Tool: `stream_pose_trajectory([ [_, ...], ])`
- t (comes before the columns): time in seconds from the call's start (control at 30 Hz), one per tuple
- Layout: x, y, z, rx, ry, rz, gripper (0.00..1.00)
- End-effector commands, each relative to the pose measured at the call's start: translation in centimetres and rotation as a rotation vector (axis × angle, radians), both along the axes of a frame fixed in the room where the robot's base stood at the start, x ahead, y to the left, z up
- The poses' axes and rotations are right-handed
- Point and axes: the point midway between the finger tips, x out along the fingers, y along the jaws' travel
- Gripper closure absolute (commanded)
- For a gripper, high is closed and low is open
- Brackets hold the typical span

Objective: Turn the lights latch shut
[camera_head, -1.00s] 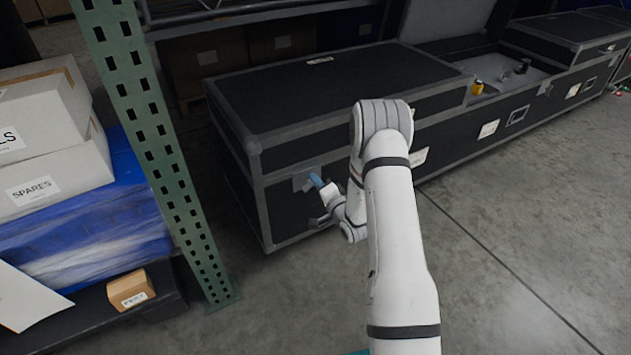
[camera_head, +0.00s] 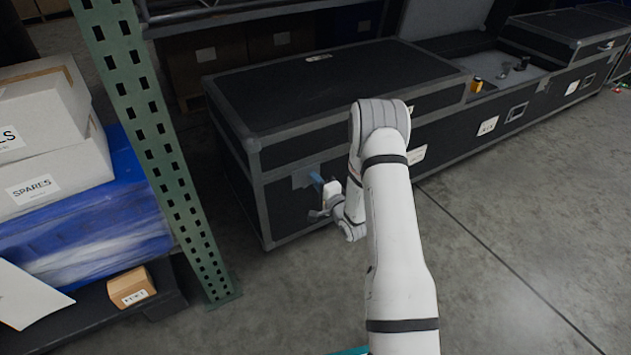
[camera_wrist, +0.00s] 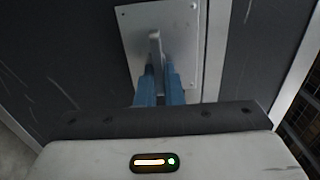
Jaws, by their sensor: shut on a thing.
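The latch shows in the wrist view as a grey metal plate (camera_wrist: 188,38) on the front of a black case, with an upright grey tab, the latch handle (camera_wrist: 155,45), standing out from it. My gripper (camera_wrist: 158,88) has blue fingers closed on the lower part of that handle. In the head view my gripper (camera_head: 318,182) is at the latch plate (camera_head: 301,178) near the left end of the closed black case (camera_head: 330,85). The fingers and wrist hide part of the latch there. I cannot read a label naming this latch.
A green perforated rack post (camera_head: 150,130) stands left of the case, near my arm. Boxes marked SPARES (camera_head: 50,175) and a small carton (camera_head: 131,288) are beyond it. An open case (camera_head: 515,72) with a yellow item is at upper right. The floor (camera_head: 500,230) at right is clear.

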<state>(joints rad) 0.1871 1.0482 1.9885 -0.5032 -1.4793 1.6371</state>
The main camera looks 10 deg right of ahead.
Motion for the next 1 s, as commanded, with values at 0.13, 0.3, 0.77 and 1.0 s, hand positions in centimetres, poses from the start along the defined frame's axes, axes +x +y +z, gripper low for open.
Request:
stream_pose_trajectory([
  [0.13, 0.0, 0.0, -0.1, 0.001, 0.001, -0.001, 0.89],
  [0.3, 0.0, 0.0, 0.0, 0.000, 0.001, -0.001, 0.76],
  [0.77, -1.6, -0.6, 0.1, -0.001, 0.003, -0.003, 0.71],
  [1.0, -5.5, -1.8, 0.1, 0.001, 0.004, -0.003, 0.71],
])
